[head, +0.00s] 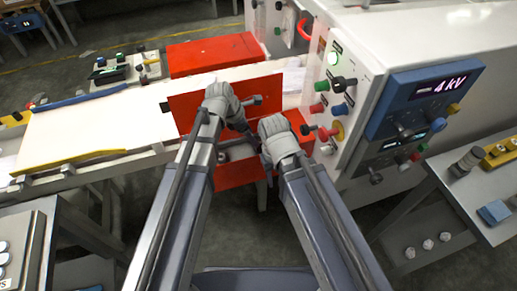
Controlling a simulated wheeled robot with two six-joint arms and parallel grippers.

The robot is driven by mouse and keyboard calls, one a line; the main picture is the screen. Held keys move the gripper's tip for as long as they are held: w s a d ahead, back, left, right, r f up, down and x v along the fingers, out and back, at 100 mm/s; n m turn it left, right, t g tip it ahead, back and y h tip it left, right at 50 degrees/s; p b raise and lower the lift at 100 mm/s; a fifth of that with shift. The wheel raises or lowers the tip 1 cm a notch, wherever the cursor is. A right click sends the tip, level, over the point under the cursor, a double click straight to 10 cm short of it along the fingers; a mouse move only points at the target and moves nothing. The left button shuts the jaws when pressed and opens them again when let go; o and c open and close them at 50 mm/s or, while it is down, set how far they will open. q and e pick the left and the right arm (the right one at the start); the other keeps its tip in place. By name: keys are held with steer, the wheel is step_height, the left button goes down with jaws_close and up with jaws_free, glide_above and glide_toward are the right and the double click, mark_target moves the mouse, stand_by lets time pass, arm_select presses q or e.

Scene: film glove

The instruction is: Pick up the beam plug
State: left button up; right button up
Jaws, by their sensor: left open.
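My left gripper (241,127) reaches over the red upright panel (190,112) at the end of the white conveyor. It is open, and its dark fingers point down and right. My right gripper (264,157) is close beside it, lower and to the right. Its fingers are small and dark, mostly hidden by its grey wrist, so I cannot tell its opening. I cannot surely single out the beam plug. A small dark knobbed part (255,100) sticks out beside the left gripper on the panel, and nothing is clearly held.
A white control cabinet (340,60) with coloured knobs and a blue 4 kV display box (425,92) stands close on the right. The white conveyor bed (85,128) runs left. A side table (480,195) with small parts is at far right. Grey floor shows below.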

arm_select(q)
steer(key=shift+b+x, duration=2.45)
steer(key=shift+x, duration=0.15)
steer(key=shift+s, duration=0.1)
steer(key=shift+r, duration=0.1)
jaws_close()
